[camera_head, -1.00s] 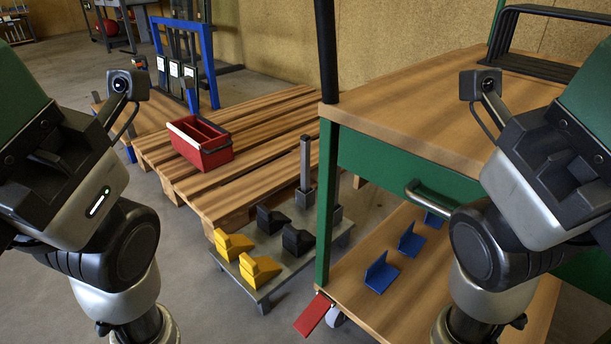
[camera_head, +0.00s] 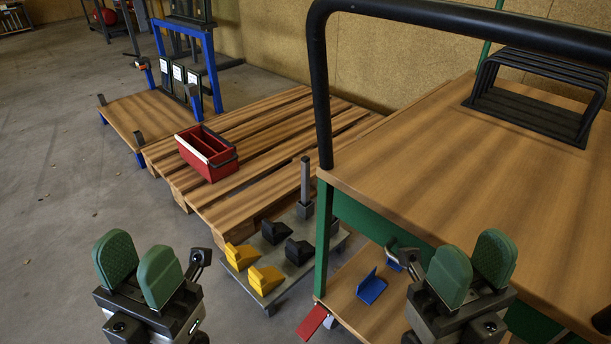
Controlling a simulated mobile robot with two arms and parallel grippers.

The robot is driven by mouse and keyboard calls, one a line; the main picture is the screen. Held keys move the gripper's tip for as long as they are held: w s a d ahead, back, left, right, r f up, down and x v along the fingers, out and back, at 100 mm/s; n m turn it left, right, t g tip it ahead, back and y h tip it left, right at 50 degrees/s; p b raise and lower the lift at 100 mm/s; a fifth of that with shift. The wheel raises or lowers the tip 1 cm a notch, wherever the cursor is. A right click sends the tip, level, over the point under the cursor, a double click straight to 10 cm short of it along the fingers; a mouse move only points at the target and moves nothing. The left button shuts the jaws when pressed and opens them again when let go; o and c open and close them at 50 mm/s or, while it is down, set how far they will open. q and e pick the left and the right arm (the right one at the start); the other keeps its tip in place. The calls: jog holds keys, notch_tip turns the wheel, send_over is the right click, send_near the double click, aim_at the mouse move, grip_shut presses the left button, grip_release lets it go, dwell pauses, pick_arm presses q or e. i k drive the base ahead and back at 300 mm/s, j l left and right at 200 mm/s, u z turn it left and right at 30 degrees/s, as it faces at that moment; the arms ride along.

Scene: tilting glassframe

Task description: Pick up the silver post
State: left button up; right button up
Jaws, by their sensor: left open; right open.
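The silver post (camera_head: 305,181) stands upright in a dark grey block at the back of a low grey plate (camera_head: 289,278). My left gripper (camera_head: 139,268) is in front and to the left of the plate, with its green finger pads apart and nothing between them. My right gripper (camera_head: 472,268) is also empty, its green pads apart, over the right side in front of the workbench. Both grippers are well away from the post.
Yellow blocks (camera_head: 266,279) and black blocks (camera_head: 298,251) sit on the plate. A wooden pallet (camera_head: 262,137) with a red box (camera_head: 207,153) lies behind. The green-framed workbench (camera_head: 430,170) and its black rail (camera_head: 318,90) stand close right of the post. A blue bracket (camera_head: 371,287) lies on the lower shelf.

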aim_at(304, 159)
jog(key=i+j+z, duration=0.15)
jog(key=j, duration=0.25)
jog(key=i+j+z, duration=0.1)
jog(key=i+j, duration=0.25)
jog(key=j, duration=0.15)
jog(key=i+j+z, duration=0.15)
jog(key=j, duration=0.3)
jog(key=i+j+z, duration=0.1)
jog(key=i+j, duration=0.2)
jog(key=j, duration=0.2)
jog(key=i+j+z, duration=0.15)
jog(key=j, duration=0.35)
jog(key=i+j+z, duration=0.15)
jog(key=j, duration=0.35)
jog(key=i+j+z, duration=0.1)
jog(key=j, duration=0.45)
jog(key=i+j+z, duration=0.15)
jog(key=j, duration=0.4)
